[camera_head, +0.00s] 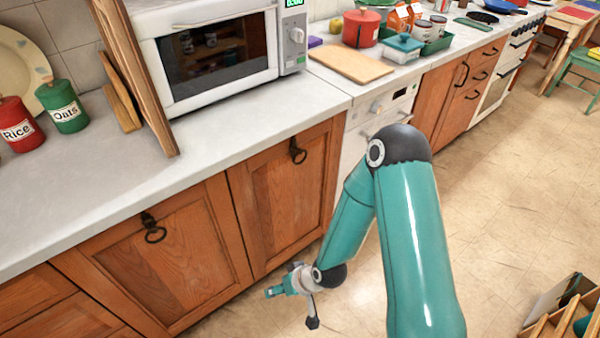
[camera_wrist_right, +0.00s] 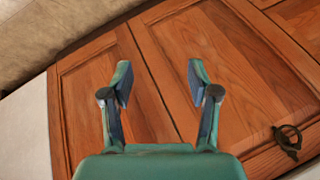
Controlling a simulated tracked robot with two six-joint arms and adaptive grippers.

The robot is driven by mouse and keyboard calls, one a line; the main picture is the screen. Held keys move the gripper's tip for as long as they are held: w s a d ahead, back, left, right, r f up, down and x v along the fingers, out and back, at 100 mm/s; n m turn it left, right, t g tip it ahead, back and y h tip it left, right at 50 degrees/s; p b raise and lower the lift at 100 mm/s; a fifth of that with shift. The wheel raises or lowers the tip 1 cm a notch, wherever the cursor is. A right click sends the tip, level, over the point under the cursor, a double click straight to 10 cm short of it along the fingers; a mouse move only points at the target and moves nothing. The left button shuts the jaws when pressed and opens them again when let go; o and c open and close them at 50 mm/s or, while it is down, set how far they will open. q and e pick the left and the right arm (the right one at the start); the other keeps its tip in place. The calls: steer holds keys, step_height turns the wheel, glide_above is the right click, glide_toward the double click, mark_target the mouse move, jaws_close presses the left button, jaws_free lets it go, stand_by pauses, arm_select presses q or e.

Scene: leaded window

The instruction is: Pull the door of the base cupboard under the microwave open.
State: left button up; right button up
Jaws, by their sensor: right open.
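In the head view the base cupboard has two wooden doors below the counter, both shut. The right door (camera_head: 272,215) is under the microwave (camera_head: 215,50) and has a dark ring handle (camera_head: 298,151) near its top. The left door (camera_head: 160,270) has its own ring handle (camera_head: 153,229). My right gripper (camera_head: 292,303) is low in front of the right door, below its handle. In the right wrist view the gripper (camera_wrist_right: 160,80) is open and empty, facing the seam between doors. One ring handle (camera_wrist_right: 288,140) shows at the right there. My left gripper is not visible.
A wooden board (camera_head: 138,75) leans beside the microwave. A chopping board (camera_head: 350,64) lies on the counter. A white appliance (camera_head: 385,110) adjoins the right door. The tiled floor (camera_head: 510,170) is open, with a wooden crate (camera_head: 565,315) at the lower right.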

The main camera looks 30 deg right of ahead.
steer(key=w+d+t+h+b, duration=0.1)
steer(key=w+d+t+b, duration=0.4)
steer(key=w+d+b, duration=0.35)
steer(key=n+t+h+b, duration=0.1)
steer(key=n+t+b, duration=0.2)
steer(key=t+b, duration=0.65)
glide_toward(300, 162)
arm_select(q)
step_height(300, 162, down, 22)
steer(key=b, duration=0.1)
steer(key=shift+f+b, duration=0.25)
steer(key=shift+b, duration=0.1)
arm_select(e)
steer(key=shift+g, duration=0.65)
steer(key=w, duration=1)
steer(key=shift+w+a+r, duration=0.15)
steer(key=shift+a+r, duration=0.1)
steer(key=shift+r, duration=0.15)
jaws_close()
